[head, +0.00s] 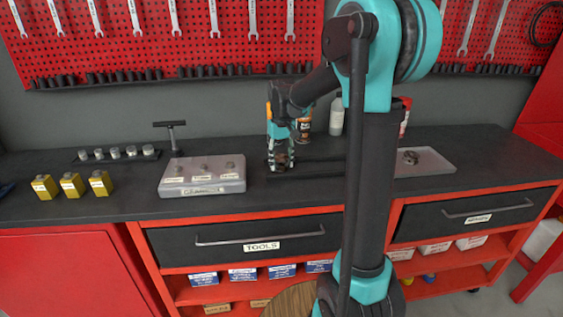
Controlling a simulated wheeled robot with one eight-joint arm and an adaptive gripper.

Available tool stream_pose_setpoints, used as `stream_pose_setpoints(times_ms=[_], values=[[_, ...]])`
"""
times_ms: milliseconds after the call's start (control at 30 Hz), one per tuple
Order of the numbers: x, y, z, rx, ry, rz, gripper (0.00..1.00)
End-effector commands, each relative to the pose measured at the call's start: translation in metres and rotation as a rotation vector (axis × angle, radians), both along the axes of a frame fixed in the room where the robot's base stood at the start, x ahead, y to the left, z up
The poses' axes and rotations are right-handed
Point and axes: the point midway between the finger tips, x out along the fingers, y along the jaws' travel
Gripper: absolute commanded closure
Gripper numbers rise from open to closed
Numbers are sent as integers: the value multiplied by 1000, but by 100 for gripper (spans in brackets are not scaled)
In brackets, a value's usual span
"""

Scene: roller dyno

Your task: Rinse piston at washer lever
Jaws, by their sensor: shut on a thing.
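My gripper (280,165) points down over the middle of the bench, at a low black tray (325,168). It is shut on a small grey-brown thing that seems to be the piston (281,154); the fingers hide much of it. I cannot tell whether the piston touches the tray. A black T-shaped handle (171,137) stands upright to the left, behind a grey labelled case; I cannot tell whether it is the washer lever. My upright arm hides part of the bench right of the gripper.
The grey case (202,186) with small parts on top stands left of my gripper. Several yellow containers (72,185) and a row of small metal parts (115,152) lie farther left. Bottles (336,116) stand behind. A light tray (432,161) holds a dark ring (409,157) at right.

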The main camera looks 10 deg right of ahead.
Motion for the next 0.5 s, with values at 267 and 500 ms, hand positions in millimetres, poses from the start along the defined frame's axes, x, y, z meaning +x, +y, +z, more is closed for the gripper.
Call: stream_pose_setpoints(times_ms=[267, 500], values=[[0, 0, -2, 0, 0, 0, 89], [0, 0, -4, 0, 0, 0, 35]])
